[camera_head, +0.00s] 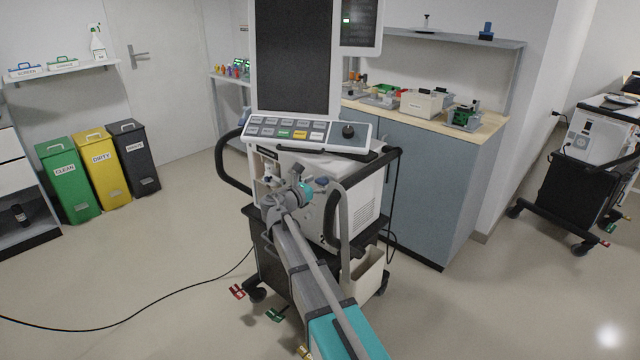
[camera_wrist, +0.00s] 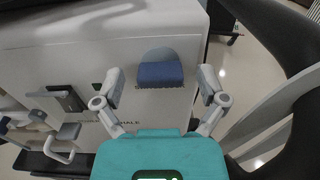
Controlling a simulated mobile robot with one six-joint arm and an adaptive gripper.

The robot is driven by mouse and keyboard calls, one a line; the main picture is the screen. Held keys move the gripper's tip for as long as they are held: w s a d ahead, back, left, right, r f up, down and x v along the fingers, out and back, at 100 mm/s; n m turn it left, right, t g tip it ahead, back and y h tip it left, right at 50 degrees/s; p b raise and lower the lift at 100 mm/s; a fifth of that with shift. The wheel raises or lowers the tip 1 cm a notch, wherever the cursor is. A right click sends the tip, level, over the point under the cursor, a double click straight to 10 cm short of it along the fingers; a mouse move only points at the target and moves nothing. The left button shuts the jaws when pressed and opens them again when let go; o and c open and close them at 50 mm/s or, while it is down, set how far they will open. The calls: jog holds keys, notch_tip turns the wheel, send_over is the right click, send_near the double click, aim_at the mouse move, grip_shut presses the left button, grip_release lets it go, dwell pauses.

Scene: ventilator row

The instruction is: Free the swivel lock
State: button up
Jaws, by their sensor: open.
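The ventilator (camera_head: 365,190) stands on a wheeled cart, with a tall screen (camera_head: 294,55) and a keypad panel (camera_head: 262,128) on top. A small blue catch with a rounded grey backing (camera_wrist: 160,73) sits on its pale housing in the wrist view. Contact cannot be told. My gripper (camera_head: 312,187) partly hides the ventilator front in the head view.
A dark curved handle (camera_head: 232,172) stands out on the left of the cart. A pale grey curved bar and dark handle lie close on the right in the wrist view. A black cable (camera_head: 150,326) crosses the floor.

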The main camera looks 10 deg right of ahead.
jog(key=c, duration=1.2)
jog(key=shift+o, duration=0.2)
jog(key=shift+m, duration=0.3)
jog(key=m, duration=0.7)
jog(key=shift+m, duration=0.4)
jog(key=m, duration=0.7)
jog(key=shift+d+f+m, duration=0.1)
jog(key=shift+m, duration=0.3)
